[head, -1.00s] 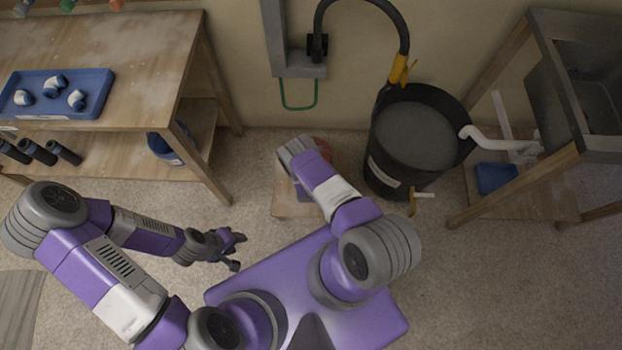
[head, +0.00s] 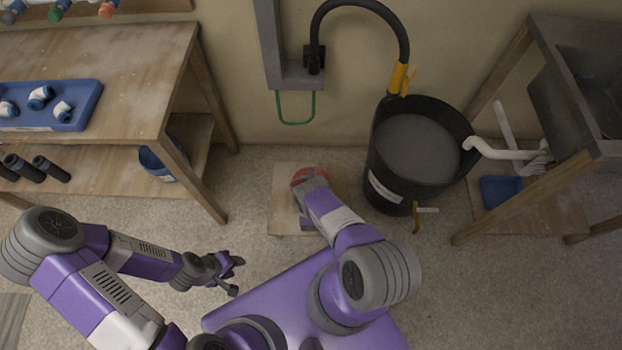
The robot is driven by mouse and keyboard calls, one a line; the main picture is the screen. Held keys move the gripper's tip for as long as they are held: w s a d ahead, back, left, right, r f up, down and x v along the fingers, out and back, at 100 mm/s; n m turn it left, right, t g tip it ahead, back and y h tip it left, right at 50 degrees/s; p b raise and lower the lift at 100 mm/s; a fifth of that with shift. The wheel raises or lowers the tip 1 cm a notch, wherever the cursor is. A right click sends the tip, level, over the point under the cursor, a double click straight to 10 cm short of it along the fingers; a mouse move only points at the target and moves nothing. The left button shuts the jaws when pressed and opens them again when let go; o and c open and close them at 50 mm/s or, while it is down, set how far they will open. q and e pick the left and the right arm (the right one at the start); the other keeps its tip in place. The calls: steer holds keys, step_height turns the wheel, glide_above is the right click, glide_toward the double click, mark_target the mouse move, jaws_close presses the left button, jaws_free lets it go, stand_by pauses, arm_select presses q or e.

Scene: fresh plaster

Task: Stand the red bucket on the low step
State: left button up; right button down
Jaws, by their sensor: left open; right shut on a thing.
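The low step (head: 284,204) is a small wooden platform on the floor, left of the black tub. The red bucket (head: 309,174) shows as a red rim over the step, partly hidden by my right arm. My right gripper (head: 308,184) is at the bucket and shut on it; its fingers are mostly hidden by my own wrist. I cannot tell from above whether the bucket touches the step. My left gripper (head: 236,275) is open and empty over the floor, to the lower left of the step.
A black tub (head: 390,195) of grey material stands right of the step, with a black hose and yellow valve (head: 398,78) above it. A wooden workbench (head: 110,95) with a blue tray (head: 85,112) is at left. A sink stand (head: 545,120) is at right.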

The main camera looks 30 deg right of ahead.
steer(key=c, duration=1)
jaws_free()
steer(key=shift+r, duration=0.1)
steer(key=shift+o, duration=0.2)
steer(key=v, duration=1.2)
steer(key=shift+d+r, duration=0.1)
steer(key=shift+d, duration=0.05)
